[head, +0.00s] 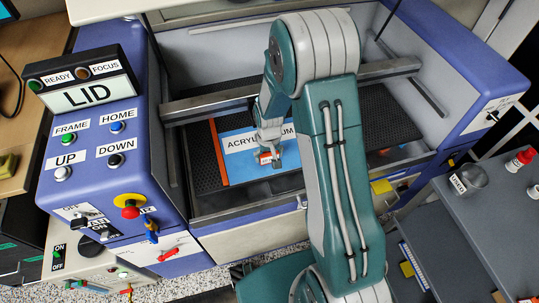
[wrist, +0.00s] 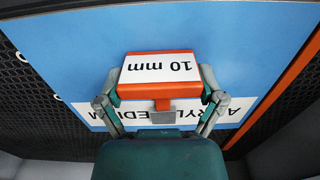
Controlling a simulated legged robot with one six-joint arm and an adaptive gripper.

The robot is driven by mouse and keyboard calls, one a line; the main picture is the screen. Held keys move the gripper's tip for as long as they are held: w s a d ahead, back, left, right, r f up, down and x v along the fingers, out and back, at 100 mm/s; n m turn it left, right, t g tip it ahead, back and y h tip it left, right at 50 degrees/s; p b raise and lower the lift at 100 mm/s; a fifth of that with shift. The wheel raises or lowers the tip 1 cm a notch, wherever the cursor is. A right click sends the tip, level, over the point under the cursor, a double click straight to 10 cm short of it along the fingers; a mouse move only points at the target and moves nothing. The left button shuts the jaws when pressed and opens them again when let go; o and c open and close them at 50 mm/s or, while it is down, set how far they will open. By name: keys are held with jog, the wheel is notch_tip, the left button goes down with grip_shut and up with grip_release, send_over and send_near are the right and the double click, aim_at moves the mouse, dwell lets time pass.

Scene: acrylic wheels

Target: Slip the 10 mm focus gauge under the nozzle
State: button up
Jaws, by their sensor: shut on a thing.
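The 10 mm gauge (wrist: 160,68) is an orange block with a white "10 mm" label. In the wrist view it sits between the two fingers of my gripper (wrist: 160,88), which are shut on it from both sides. In the head view the gauge (head: 266,157) shows small at the tip of my gripper (head: 268,148), low over the blue acrylic sheet (head: 237,174). Whether the gauge touches the sheet I cannot tell. I cannot make out the nozzle in either view; my arm covers part of the machine bed in the head view.
The sheet lies on a dark honeycomb bed (head: 205,180) with an orange strip (head: 218,152) along its left edge. A grey rail (head: 215,103) crosses above the bed. The blue machine walls enclose it. A control panel (head: 100,140) stands at the left.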

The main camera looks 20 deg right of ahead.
jog(key=o, duration=0.7)
jog(key=shift+o, duration=0.8)
jog(key=shift+d, duration=0.1)
notch_tip(320, 180, up, 12)
jog(key=shift+f, duration=0.1)
notch_tip(320, 180, up, 7)
dwell(0.4)
